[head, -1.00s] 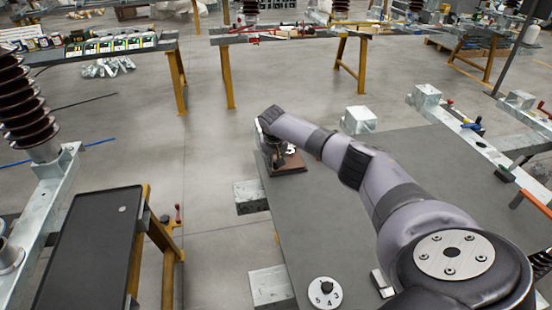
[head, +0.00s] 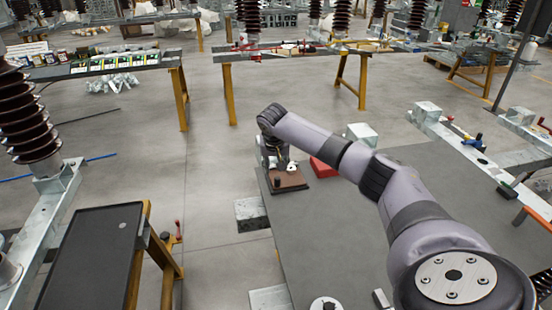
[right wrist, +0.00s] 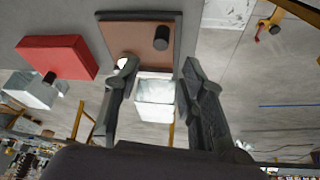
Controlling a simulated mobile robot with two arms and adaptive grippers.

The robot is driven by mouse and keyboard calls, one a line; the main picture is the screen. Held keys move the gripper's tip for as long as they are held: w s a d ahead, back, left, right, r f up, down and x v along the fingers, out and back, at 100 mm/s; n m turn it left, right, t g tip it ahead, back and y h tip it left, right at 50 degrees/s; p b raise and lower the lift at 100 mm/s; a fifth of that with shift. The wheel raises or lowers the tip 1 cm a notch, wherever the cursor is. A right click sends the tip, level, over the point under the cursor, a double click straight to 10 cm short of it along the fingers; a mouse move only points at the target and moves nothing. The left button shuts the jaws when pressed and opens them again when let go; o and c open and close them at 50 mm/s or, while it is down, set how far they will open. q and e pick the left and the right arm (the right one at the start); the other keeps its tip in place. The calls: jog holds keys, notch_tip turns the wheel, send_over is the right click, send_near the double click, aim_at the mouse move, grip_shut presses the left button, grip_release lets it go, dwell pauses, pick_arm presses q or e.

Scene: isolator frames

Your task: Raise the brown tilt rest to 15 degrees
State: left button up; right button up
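The brown tilt rest (head: 290,181) lies at the far left corner of the grey table top and looks nearly flat; its exact angle cannot be read. In the right wrist view its brown board (right wrist: 139,43) carries a black knob (right wrist: 161,38). My right gripper (head: 277,164) is over the rest in the head view, partly hidden by its own wrist. In the right wrist view my right gripper (right wrist: 157,66) has its fingers apart, near one edge of the board, with nothing visibly gripped. My left gripper is not in view.
A red block (head: 323,167) stands right of the rest, close to my forearm. A pale metal block (head: 362,132) is behind it. A round white dial (head: 326,303) sits at the table's near edge. A dark tray table (head: 88,255) stands left, across a floor gap.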

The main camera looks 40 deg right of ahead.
jog(key=v, duration=0.4)
